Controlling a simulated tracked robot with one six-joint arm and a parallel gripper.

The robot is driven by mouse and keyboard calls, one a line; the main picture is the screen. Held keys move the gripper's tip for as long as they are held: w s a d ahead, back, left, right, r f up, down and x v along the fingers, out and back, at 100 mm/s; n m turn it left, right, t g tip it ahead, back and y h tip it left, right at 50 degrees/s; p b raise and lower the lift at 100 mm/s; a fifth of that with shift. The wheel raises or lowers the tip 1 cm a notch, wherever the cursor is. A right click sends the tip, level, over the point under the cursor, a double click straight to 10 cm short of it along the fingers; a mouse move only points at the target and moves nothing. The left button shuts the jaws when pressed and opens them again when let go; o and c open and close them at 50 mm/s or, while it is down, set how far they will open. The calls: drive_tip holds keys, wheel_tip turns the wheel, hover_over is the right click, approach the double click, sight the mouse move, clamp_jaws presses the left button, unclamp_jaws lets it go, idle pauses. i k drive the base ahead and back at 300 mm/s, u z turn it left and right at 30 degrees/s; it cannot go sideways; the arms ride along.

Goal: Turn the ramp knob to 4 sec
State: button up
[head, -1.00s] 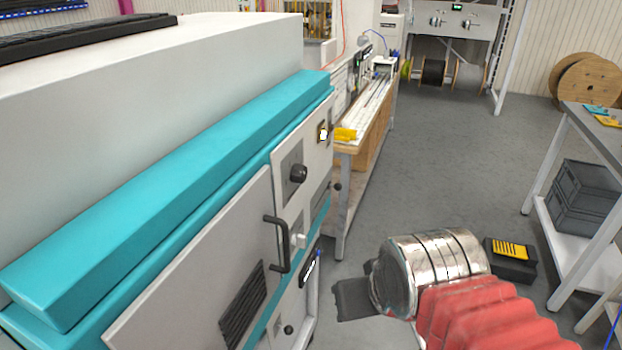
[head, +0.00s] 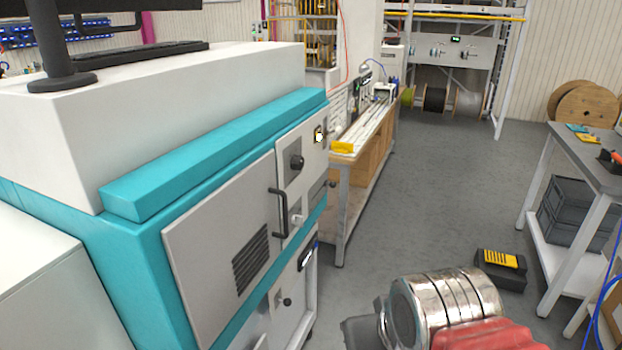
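A round black knob (head: 297,162) sits on the light panel (head: 287,178) of the white and teal cabinet (head: 225,150), to the right of its grey vented door. I cannot read any scale or marks around it, so its setting is not clear, nor whether it is the ramp knob. A white knob or switch (head: 297,218) sits below it. My arm, silver and red, enters at the bottom right.
A black handle (head: 279,213) sticks out beside the panel. A long workbench (head: 345,160) stands behind the cabinet. A black and yellow case (head: 501,268) lies on the floor to the right. A grey table (head: 590,160) stands at the right. The floor between is clear.

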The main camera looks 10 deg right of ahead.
sight(297, 162)
drive_tip(key=k, duration=0.9)
drive_tip(key=z, duration=0.45)
drive_tip(key=i, duration=1.35)
drive_tip(key=u, duration=1.3)
